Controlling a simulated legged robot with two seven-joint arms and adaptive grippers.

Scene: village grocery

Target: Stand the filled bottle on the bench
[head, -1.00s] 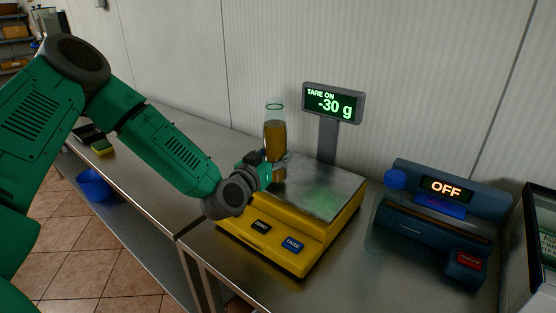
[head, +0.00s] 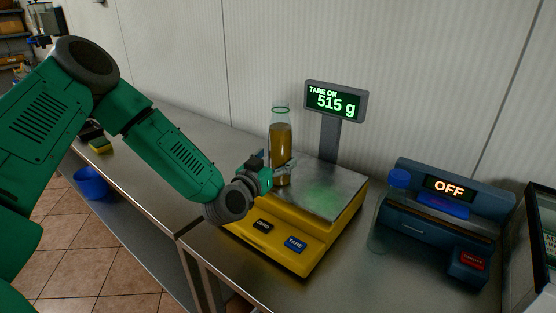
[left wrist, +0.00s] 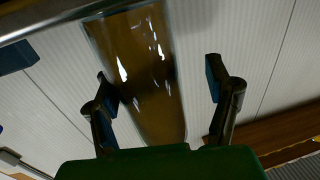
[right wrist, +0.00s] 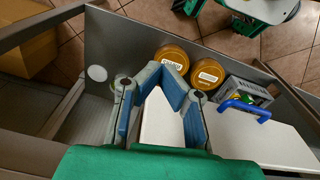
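The bottle (head: 280,145) is clear glass filled most of the way with amber-brown liquid. It stands upright on the metal pan of the yellow scale (head: 290,250), whose display (head: 336,102) reads TARE ON, 515 g. My left gripper (head: 281,168) is around its lower part. In the left wrist view the bottle (left wrist: 145,65) lies between my open fingers, with a gap on the right-hand side. The steel bench (head: 330,278) carries the scale. My right gripper (right wrist: 161,72) is shut and empty, over a grey crate, away from the bench top.
Bare bench lies left of the scale (head: 175,190). The crate (right wrist: 120,45) holds two amber jars (right wrist: 190,65) and a blue-handled item (right wrist: 245,107).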

